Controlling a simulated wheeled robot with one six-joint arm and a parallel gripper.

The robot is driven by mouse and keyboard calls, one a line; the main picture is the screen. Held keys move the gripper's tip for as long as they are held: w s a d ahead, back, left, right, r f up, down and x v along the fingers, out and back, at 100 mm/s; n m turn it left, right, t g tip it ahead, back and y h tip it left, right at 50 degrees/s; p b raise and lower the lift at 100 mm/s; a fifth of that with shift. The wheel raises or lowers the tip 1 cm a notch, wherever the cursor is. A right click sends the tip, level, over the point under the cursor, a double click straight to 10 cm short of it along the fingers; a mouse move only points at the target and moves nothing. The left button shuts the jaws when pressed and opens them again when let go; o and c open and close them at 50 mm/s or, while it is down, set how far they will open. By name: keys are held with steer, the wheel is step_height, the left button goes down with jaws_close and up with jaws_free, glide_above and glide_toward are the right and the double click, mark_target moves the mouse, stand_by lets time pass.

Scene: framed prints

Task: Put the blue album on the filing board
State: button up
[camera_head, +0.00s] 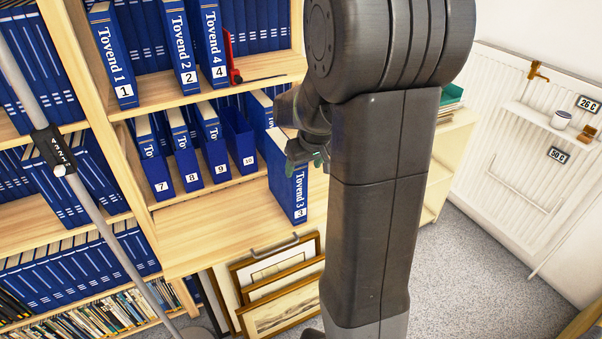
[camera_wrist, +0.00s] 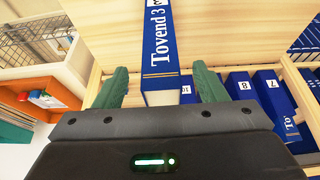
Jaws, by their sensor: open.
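The blue album (camera_head: 289,185), labelled "Tovend 3", stands upright on the right part of the pale wooden pull-out board (camera_head: 215,230), near its front edge; I take this to be the filing board. In the wrist view the album (camera_wrist: 158,45) reaches down between the two green fingers. My gripper (camera_head: 306,157) is at the album's upper part, partly hidden by my arm in the head view. In the wrist view my gripper (camera_wrist: 160,80) is open, with a gap on each side of the album.
Albums 7 to 9 (camera_head: 188,155) and a blue holder marked 10 (camera_head: 238,140) stand on the shelf behind the board. Albums 1, 2 and 4 (camera_head: 118,55) stand above. Framed prints (camera_head: 280,290) lean below the board's handle (camera_head: 275,246). A radiator (camera_head: 530,140) is at right.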

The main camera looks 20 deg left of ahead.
steer(key=v, duration=0.7)
